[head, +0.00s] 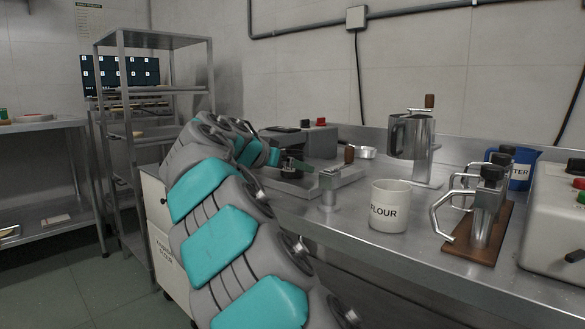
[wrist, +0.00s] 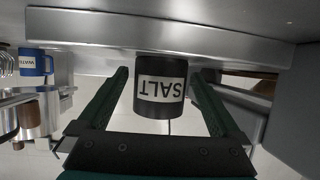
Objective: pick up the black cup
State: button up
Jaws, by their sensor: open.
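The black cup (wrist: 160,108) has a white label reading SALT, which appears upside down in the wrist view, as does the rest of that picture. My gripper (wrist: 160,76) is open, with one dark green finger on each side of the cup. Gaps show between the cup and both fingers, and nothing is gripped. In the head view my gripper (head: 290,164) is at the far side of the steel counter, beside grey equipment. I cannot clearly make out the cup there among the dark parts.
On the steel counter (head: 340,232) stand a white FLOUR cup (head: 389,206), a steel pitcher on a stand (head: 411,137), metal clamps on a wooden board (head: 482,240) and a blue cup (head: 523,168). A grey machine (head: 318,140) is near my gripper. A steel shelf (head: 150,40) stands left.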

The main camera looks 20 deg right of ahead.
jog(key=shift+w+d+f, duration=0.15)
jog(key=shift+w+d, duration=0.1)
jog(key=shift+d, duration=0.05)
jog(key=c, duration=1.4)
jog(key=shift+r+p, duration=1.45)
jog(key=shift+r, duration=3.6)
